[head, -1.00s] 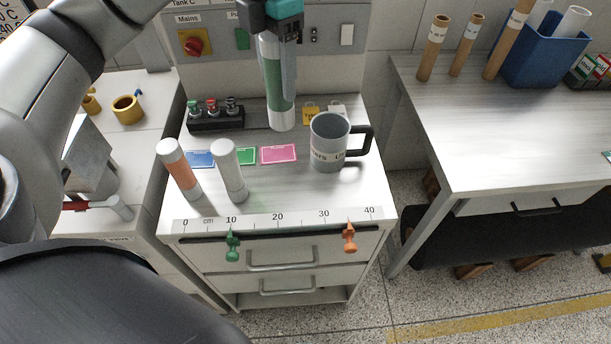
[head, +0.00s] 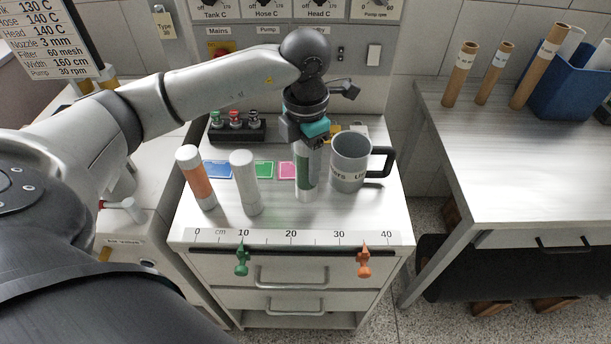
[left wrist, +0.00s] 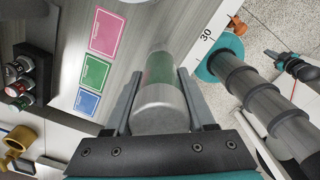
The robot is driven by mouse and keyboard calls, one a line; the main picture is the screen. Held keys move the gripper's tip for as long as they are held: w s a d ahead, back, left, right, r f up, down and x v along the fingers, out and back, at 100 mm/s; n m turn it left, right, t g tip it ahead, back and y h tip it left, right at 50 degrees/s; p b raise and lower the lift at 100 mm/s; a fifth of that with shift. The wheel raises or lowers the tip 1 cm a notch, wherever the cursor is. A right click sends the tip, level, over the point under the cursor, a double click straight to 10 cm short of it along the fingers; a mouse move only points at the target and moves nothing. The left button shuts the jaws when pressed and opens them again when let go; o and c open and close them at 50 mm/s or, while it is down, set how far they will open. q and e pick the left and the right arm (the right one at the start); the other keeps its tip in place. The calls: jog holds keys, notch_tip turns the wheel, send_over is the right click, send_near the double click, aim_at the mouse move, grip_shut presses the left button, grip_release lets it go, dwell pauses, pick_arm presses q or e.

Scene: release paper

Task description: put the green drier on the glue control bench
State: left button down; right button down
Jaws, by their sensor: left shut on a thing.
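The green drier (head: 306,172) is an upright tube with a green band and pale ends. My left gripper (head: 307,143) is shut on its upper part, coming down from above. The drier's lower end is at or very near the top of the glue control bench (head: 330,215); I cannot tell if it touches. In the left wrist view the drier (left wrist: 160,85) sits between the two fingers (left wrist: 160,78) of my gripper. My right gripper does not show in the head view.
A grey mug (head: 350,162) stands close to the drier's right. Blue (head: 218,169), green (head: 265,169) and pink (head: 286,170) cards lie behind the tubes. A black rack (head: 237,130) is at the back. A ruler (head: 290,237) runs along the front edge.

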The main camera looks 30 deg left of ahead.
aim_at(305, 178)
pick_arm(q)
jog(key=shift+f, duration=2)
jog(key=shift+f+b, duration=0.2)
jog(key=shift+b, duration=0.1)
jog(key=shift+c, duration=1.2)
grip_release()
jog(key=shift+r, duration=0.1)
notch_tip(305, 178, up, 12)
jog(key=shift+r+p, duration=0.1)
jog(key=shift+p, duration=0.4)
